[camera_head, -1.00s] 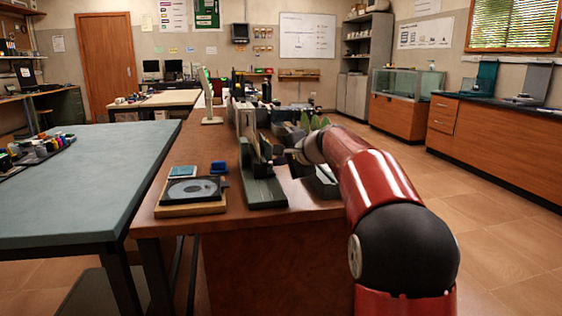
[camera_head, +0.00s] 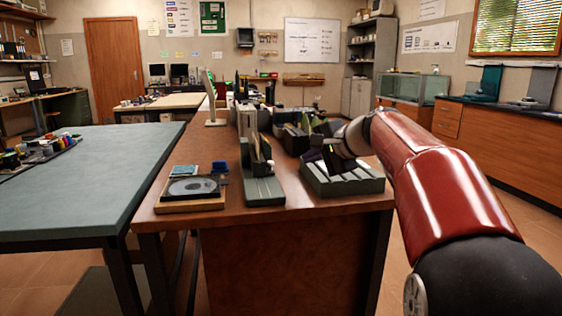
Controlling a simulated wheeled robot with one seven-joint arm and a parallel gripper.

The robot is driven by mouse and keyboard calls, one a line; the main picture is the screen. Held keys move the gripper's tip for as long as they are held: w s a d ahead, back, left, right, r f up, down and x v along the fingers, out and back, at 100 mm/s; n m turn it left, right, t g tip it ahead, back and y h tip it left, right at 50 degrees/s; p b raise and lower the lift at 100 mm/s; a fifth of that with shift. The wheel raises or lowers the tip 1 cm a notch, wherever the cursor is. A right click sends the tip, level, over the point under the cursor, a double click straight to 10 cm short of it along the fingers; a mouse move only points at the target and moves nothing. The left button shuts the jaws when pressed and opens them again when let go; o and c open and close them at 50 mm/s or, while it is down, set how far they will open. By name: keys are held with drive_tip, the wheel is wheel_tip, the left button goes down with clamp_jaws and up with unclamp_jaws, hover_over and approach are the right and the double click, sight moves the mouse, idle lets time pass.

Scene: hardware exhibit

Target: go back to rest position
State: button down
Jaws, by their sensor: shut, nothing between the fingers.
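My red arm (camera_head: 445,190) reaches in from the lower right over the right end of the brown wooden table (camera_head: 330,212). My gripper (camera_head: 328,152), small and dark at the arm's end, is shut and empty. It is over or just behind a grey-green slotted rack (camera_head: 345,184) at the table's right front. I cannot tell whether it touches the rack. The rack's back part is hidden by the gripper and arm.
Left of the rack stands a green holder (camera_head: 264,190) with upright boards. Further left is a wooden-based disc device (camera_head: 192,192) with small blue items behind it. Dark objects crowd the table behind the gripper. A grey-green table (camera_head: 90,175) stands left. Floor at right is clear.

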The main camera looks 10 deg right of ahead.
drive_tip(key=s+a+f+n+g+h, duration=0.1)
drive_tip(key=s+a+f+n+g, duration=0.15)
drive_tip(key=s+f, duration=0.45)
drive_tip(key=s+a+f+n+g+h, duration=0.1)
drive_tip(key=s+a+f+n, duration=0.2)
drive_tip(key=s, duration=0.8)
drive_tip(key=s+f+n+g+h, duration=0.2)
drive_tip(key=s+f+n, duration=0.4)
drive_tip(key=s+f, duration=0.6)
drive_tip(key=s+h, duration=0.1)
drive_tip(key=s, duration=0.3)
drive_tip(key=shift+s+d+f+n+h, duration=0.15)
drive_tip(key=shift+s+d+n+h, duration=0.05)
drive_tip(key=shift+d+n+h, duration=0.15)
drive_tip(key=shift+a, duration=0.1)
